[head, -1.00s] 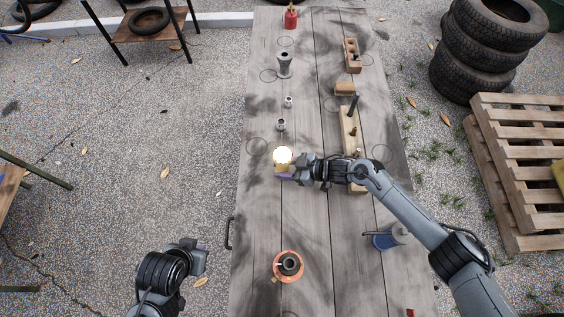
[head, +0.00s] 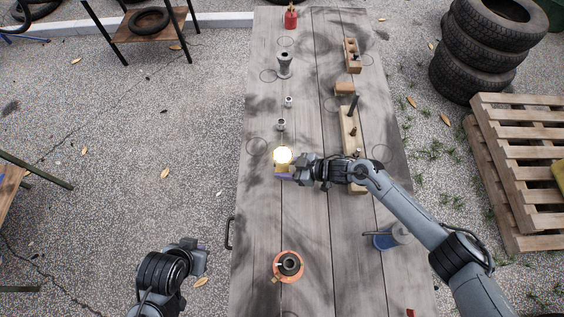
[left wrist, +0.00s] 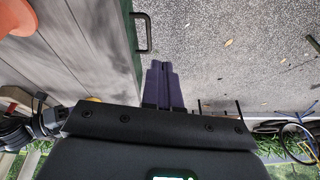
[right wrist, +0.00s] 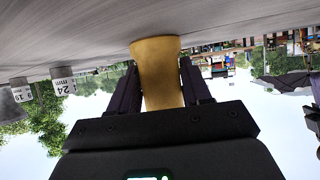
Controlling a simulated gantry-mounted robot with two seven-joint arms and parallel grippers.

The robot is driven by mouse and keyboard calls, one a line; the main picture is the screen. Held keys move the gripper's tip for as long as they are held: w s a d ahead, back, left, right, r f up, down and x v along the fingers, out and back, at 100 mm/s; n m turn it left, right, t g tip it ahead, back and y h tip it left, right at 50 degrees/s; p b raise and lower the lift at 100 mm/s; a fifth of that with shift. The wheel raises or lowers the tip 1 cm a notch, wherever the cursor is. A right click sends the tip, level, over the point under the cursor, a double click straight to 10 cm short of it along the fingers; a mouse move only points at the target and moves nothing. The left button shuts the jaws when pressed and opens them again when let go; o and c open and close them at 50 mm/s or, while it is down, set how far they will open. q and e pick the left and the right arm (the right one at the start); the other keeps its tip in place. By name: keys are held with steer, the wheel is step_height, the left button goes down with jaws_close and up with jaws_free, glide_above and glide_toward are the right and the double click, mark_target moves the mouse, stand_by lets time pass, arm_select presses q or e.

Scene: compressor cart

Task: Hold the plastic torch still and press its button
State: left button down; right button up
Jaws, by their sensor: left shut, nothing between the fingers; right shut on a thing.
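The plastic torch (head: 281,168) is a yellow body with a bright glowing lens end, near the left side of the table. In the right wrist view the yellow torch (right wrist: 156,70) is between the two dark fingers, its flared end by the tabletop. My right gripper (head: 289,172) is shut on it; in the right wrist view it also shows (right wrist: 160,88). The torch's button cannot be made out. My left gripper (head: 204,250) is off the table's left edge, away from the torch. In the left wrist view its fingers (left wrist: 163,85) are closed together and empty.
The wooden table (head: 262,215) also holds an orange ring with a dark cup (head: 289,264), wooden blocks (head: 349,125), small metal weights (head: 281,124), a grey holder (head: 284,66) and a blue item (head: 382,240). A handle (head: 228,233) juts from the left edge.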

mark_target(275, 164)
stand_by(0.5)
arm_select(q)
steer(key=w+d+f+m+t+h, duration=0.2)
steer(key=w+m+h, duration=0.1)
steer(key=w, duration=0.5)
steer(key=w+d+f+m+t+h, duration=0.2)
steer(key=w+m, duration=0.3)
steer(key=w, duration=0.4)
steer(key=w+d+f+m+t+h, duration=0.2)
steer(key=w+d+m+t+h, duration=0.1)
steer(key=w, duration=0.5)
steer(key=shift+w+m+h, duration=0.15)
steer(key=shift+m+h, duration=0.25)
steer(key=shift+m, duration=0.4)
steer(key=shift+w+d+r+m+h, duration=0.25)
steer(key=shift+d+m+h, duration=0.25)
steer(key=shift+d, duration=0.75)
steer(key=shift+w+d+r+m+h, duration=0.25)
steer(key=shift+d+h, duration=0.3)
steer(key=shift+d, duration=0.7)
steer(key=shift+w+d+r+m+h, duration=0.25)
steer(key=shift+d+m+h, duration=0.25)
steer(key=shift+d, duration=0.75)
steer(key=shift+d, duration=0.1)
steer(key=shift+s+d, duration=0.1)
steer(key=shift+d, duration=0.25)
